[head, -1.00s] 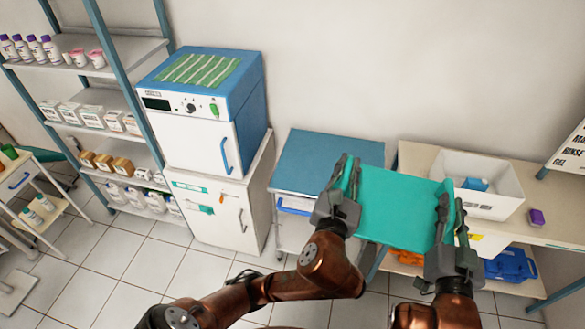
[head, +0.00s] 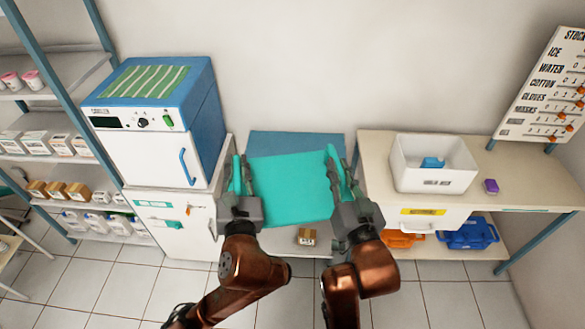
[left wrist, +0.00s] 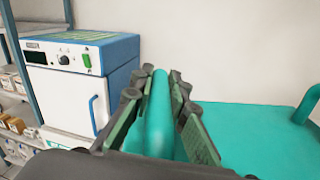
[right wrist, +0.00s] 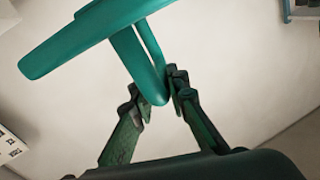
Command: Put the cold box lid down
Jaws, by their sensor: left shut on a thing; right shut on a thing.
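The cold box lid is a flat teal slab (head: 290,188) with a raised handle at each side. In the head view it is held up in front of and partly over the blue-topped cart (head: 297,143). My left gripper (head: 243,175) is shut on the left handle, which shows between its fingers in the left wrist view (left wrist: 158,115). My right gripper (head: 340,172) is shut on the right handle; the right wrist view shows this handle (right wrist: 140,65) at its fingertips. The lid hides most of the cart top, and I cannot tell the gap beneath it.
A white cooler cabinet with a blue casing (head: 160,155) stands left of the cart. A bench (head: 530,192) on the right carries a white open bin (head: 435,180) and a purple item (head: 491,186). A small brown box (head: 306,236) shows below the lid.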

